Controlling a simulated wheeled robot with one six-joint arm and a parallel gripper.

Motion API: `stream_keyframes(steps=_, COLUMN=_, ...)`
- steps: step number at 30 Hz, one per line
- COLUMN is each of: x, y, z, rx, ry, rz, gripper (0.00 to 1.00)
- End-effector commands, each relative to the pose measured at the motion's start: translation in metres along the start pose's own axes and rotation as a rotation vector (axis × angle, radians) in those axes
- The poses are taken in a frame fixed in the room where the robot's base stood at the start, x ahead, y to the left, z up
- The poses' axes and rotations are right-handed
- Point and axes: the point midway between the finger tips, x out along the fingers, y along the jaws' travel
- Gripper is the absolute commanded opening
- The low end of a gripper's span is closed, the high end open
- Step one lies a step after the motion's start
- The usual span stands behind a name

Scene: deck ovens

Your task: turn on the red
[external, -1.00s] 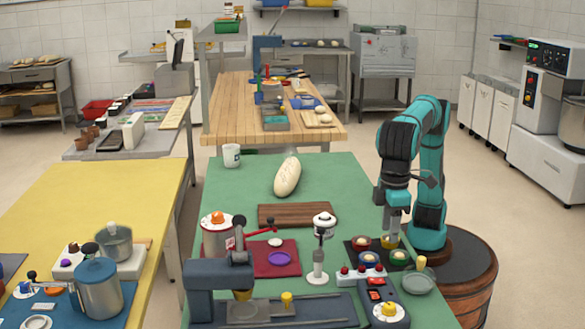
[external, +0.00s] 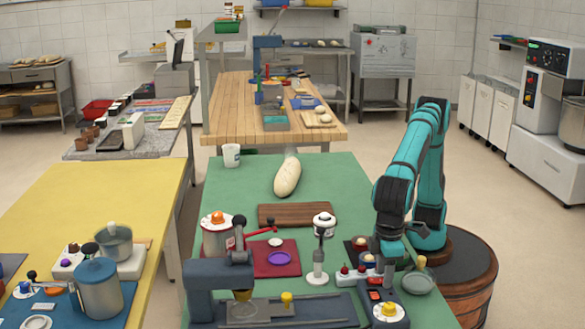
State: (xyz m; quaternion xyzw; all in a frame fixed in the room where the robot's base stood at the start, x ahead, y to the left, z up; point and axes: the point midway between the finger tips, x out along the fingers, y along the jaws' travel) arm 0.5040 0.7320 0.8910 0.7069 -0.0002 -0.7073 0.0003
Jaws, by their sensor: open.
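Several red things stand on the green table, and the picture does not tell which one is meant. A white block with red knobs (external: 352,276) lies near the front right. A dark box with red switches (external: 376,295) is beside it. A pot with a red lever (external: 262,231) stands at left. My gripper (external: 388,266) points down just right of the white block, close above the table. It is open. Its fingertips are small and partly hidden, and I cannot tell whether they touch anything.
A dark press (external: 220,280) is at the front left. A loaf (external: 288,177) and a brown board (external: 297,214) lie farther back. The table's far part is mostly clear.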

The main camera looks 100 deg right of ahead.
Motion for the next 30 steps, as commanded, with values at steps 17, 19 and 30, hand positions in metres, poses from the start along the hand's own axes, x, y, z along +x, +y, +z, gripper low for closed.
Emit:
stream_keyframes(steps=17, x=0.000, y=0.000, z=-0.001, rx=0.001, ry=-0.011, rz=0.000, gripper=0.00)
stream_keyframes(steps=19, x=-0.001, y=0.000, z=-0.003, rx=0.003, ry=-0.040, rz=0.000, gripper=0.00)
stream_keyframes(steps=30, x=-0.004, y=-0.001, z=-0.012, rx=0.002, ry=-0.324, rz=0.000, gripper=0.00)
